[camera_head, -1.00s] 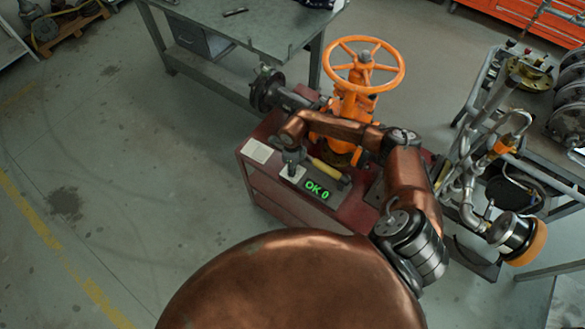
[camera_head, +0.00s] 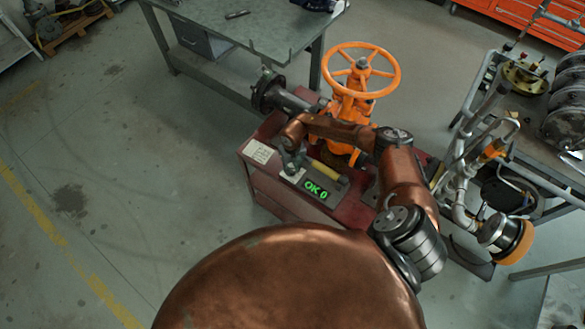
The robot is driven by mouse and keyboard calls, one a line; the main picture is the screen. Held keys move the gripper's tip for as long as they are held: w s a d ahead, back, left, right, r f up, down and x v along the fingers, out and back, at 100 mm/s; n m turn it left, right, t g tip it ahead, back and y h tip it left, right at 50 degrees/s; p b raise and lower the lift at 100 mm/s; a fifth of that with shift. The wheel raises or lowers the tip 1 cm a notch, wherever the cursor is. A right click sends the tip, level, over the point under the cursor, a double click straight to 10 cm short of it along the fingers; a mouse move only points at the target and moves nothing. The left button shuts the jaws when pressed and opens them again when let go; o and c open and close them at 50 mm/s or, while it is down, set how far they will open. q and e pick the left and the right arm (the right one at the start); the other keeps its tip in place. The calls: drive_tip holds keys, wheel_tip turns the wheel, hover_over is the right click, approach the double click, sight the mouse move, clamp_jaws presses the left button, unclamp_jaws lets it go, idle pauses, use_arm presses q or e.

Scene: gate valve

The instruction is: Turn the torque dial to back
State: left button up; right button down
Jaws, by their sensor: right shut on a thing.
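My right gripper (camera_head: 292,169) points down at a small pale plate (camera_head: 294,177) on the red bench (camera_head: 350,213). It is shut on what appears to be the torque dial, which the fingers mostly hide. The dial's markings and pointing direction cannot be made out. Beside it, a dark display (camera_head: 320,193) shows green characters that look like "OK 0". The orange gate valve (camera_head: 353,108) with its handwheel (camera_head: 345,46) stands behind my right arm. My left gripper is not in view.
A yellow-handled tool (camera_head: 325,170) lies close to the right of the gripper. A white label (camera_head: 258,151) is on the bench's left. A grey table (camera_head: 262,30) stands behind, and a cart (camera_head: 532,140) with piping is at the right. Floor at the left is clear.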

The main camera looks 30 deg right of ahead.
sight(292, 170)
drive_tip(key=shift+r+m+p, duration=0.1)
drive_tip(key=shift+m+p, duration=0.6)
drive_tip(key=shift+m, duration=0.8)
drive_tip(key=shift+w, duration=0.1)
drive_tip(key=c, duration=1.7)
unclamp_jaws()
drive_tip(key=shift+o, duration=0.2)
drive_tip(key=shift+r, duration=0.15)
wheel_tip(292, 170, up, 12)
drive_tip(key=shift+f, duration=0.2)
